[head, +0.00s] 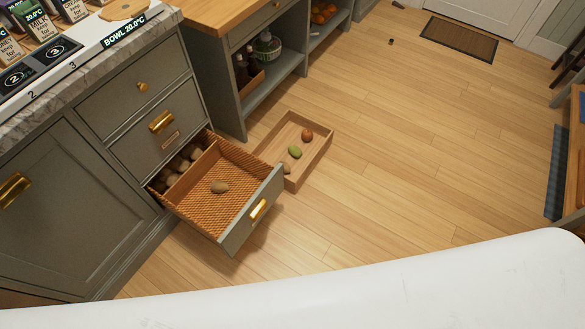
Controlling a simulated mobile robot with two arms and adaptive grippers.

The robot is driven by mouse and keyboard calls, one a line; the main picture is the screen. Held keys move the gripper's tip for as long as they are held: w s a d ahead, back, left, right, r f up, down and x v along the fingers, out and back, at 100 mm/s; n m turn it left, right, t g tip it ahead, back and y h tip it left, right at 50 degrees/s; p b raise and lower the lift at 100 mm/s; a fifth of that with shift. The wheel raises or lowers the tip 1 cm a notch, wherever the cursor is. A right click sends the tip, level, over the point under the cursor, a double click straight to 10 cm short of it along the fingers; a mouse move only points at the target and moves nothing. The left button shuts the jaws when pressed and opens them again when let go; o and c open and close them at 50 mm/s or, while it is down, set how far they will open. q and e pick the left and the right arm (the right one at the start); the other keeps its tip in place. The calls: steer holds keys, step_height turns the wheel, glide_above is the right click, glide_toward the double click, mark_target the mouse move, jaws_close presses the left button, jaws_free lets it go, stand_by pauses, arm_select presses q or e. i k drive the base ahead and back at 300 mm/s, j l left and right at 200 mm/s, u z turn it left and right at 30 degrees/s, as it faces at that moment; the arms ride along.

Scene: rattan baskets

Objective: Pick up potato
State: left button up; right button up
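A single brown potato (220,187) lies on the woven bottom of an open rattan-lined drawer (207,212). Several more brownish potatoes (173,179) sit in the drawer's rear compartment, partly hidden by the divider and the cabinet front. Another small brownish item (286,168) lies at the near left edge of the wooden tray (318,157) on the floor; I cannot tell what it is. Neither of my grippers is in view.
The tray also holds a green oval item (295,152) and a reddish-brown round one (307,135). The grey cabinet (70,208) with a marble counter (95,60) stands at the left. The wooden floor (420,150) is open to the right. A doormat (459,38) lies by the door.

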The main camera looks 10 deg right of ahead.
mark_target(286, 166)
steer(key=i+l+z, duration=0.1)
steer(key=z, duration=0.3)
steer(key=i+l+z, duration=0.1)
steer(key=z, duration=0.25)
steer(key=i+z, duration=0.25)
steer(key=z, duration=0.15)
steer(key=i, duration=2.4)
steer(key=i+u, duration=0.15)
steer(key=i, duration=0.3)
steer(key=i+l+u, duration=0.15)
steer(key=i, duration=0.3)
steer(key=i+l+u, duration=0.15)
steer(key=i, duration=0.3)
steer(key=i+l+u, duration=0.2)
steer(key=i, duration=0.2)
